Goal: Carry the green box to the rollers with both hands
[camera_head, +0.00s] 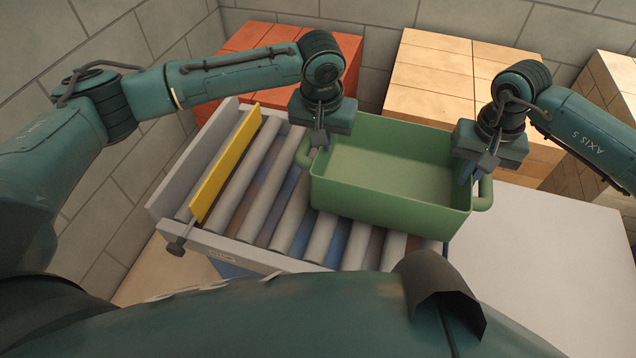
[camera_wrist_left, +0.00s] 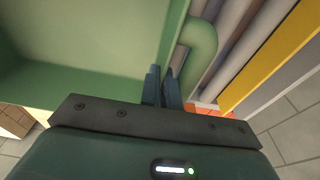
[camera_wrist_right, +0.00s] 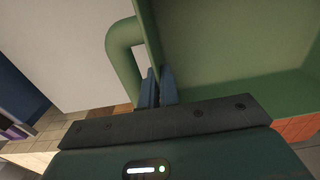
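The green box (camera_head: 390,205) is empty, open-topped and upright, with a loop handle at each end. In the head view it is over the right part of the rollers (camera_head: 258,180), with its right end near the white surface. I cannot tell whether its bottom touches the rollers. My left gripper (camera_head: 321,142) is shut on the box's left end wall, beside the handle (camera_wrist_left: 201,45). My right gripper (camera_head: 472,172) is shut on the right end wall, beside the handle (camera_wrist_right: 122,50). Both wrist views show fingers on either side of the wall.
A yellow bar (camera_head: 226,165) stands across the left end of the rollers, with bare rollers between it and the box. A white surface (camera_head: 545,260) lies to the right. Orange blocks (camera_head: 285,38) and tan blocks (camera_head: 432,75) stand behind, near the grey wall.

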